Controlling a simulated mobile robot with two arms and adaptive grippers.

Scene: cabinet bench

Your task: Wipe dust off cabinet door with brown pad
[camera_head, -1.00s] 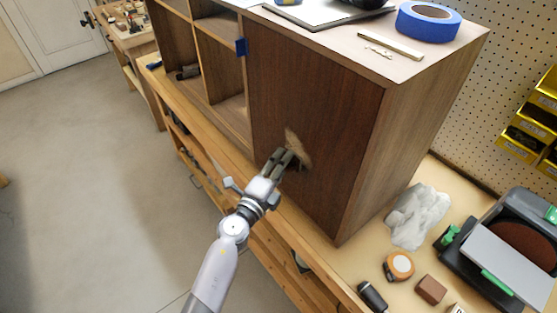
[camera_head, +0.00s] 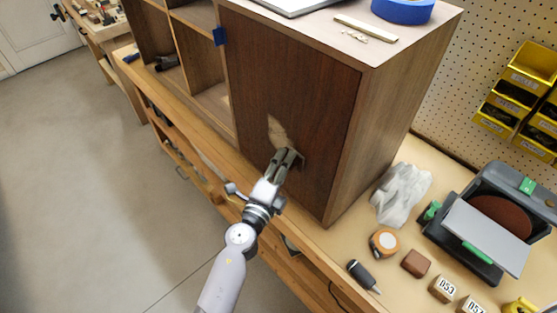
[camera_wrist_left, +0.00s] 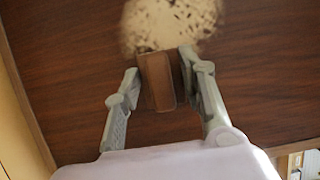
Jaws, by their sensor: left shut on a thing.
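The cabinet door (camera_head: 295,85) is dark brown wood, closed, with a pale tan dust patch (camera_head: 277,130) low on its face. My left gripper (camera_head: 290,156) is at the door just below the patch and hides part of this area. In the left wrist view my left gripper (camera_wrist_left: 160,75) is shut on the brown pad (camera_wrist_left: 158,82), a small block between its fingers. The pad's far end meets the lower edge of the speckled dust patch (camera_wrist_left: 170,25). Whether the pad touches the door cannot be told for certain. My right gripper is not in view.
The cabinet (camera_head: 385,110) stands on a wooden bench. Right of it lie a crumpled whitish cloth or bag (camera_head: 402,192), a tape measure (camera_head: 384,242), a brown block (camera_head: 415,263) and a grey sander (camera_head: 490,225). Blue tape (camera_head: 403,9) sits on top. Open floor lies left.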

